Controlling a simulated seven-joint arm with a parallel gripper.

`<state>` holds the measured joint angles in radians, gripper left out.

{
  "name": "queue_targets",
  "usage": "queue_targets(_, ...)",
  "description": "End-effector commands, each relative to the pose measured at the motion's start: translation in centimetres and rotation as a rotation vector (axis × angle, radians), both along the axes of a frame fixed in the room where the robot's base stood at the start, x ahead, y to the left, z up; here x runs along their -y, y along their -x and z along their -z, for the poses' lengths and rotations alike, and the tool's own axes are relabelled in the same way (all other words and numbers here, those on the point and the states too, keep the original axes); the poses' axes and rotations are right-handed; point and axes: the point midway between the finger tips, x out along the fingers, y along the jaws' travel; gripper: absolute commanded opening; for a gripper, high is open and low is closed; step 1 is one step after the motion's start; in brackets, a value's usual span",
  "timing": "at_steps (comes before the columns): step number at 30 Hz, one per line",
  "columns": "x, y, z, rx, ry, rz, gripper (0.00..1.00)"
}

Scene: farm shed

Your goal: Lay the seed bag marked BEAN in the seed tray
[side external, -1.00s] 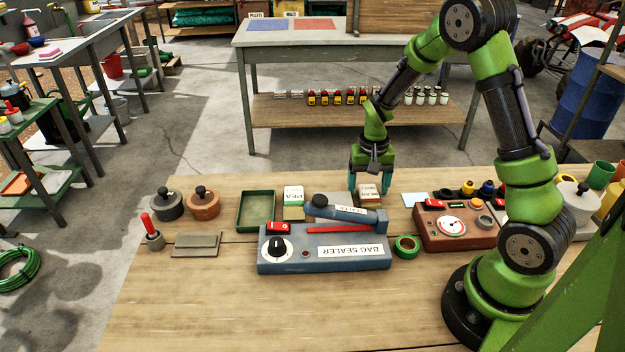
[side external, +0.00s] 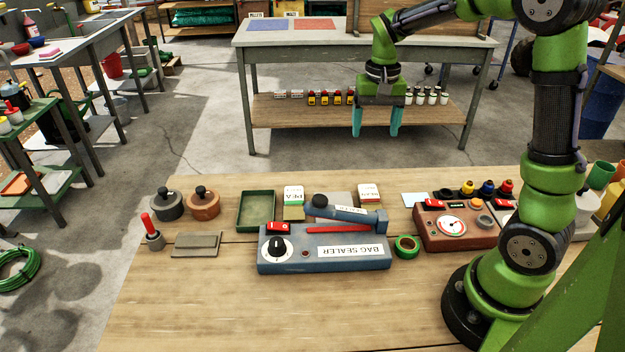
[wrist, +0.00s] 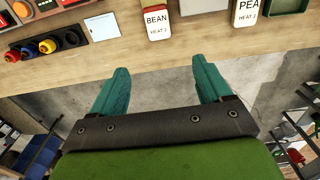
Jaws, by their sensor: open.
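The seed bag marked BEAN (wrist: 157,22) lies on the bench behind the bag sealer; the small white-topped bag also shows in the side view (side external: 369,193). The seed tray (side external: 238,213) is a shallow green box, empty, left of the PEA bag; its corner shows in the wrist view (wrist: 307,8). My gripper (side external: 376,134) is open and empty, raised above and beyond the bench's far edge. In the wrist view its teal fingers (wrist: 160,68) are apart, with floor between them and the BEAN bag beyond the tips.
A bag marked PEA (side external: 293,195) lies between tray and BEAN bag. The blue-grey bag sealer (side external: 325,262) stands in front of them. A pale card (side external: 415,200) and a red-brown control box (side external: 456,238) are to the right. The front left bench is clear.

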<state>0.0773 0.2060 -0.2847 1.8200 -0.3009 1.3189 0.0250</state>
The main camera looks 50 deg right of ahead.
Motion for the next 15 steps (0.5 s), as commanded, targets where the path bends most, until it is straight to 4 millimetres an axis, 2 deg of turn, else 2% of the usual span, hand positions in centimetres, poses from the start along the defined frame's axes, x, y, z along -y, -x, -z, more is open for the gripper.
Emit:
queue_targets(5,-3.2,1.6,-2.7,0.116,-0.033,-0.071,0.78)
queue_targets(10,-8.6,5.2,-5.8,0.317,-0.064,-0.203,0.78)
queue_targets(15,-12.8,9.2,-7.1,0.498,-0.062,-0.321,0.78)
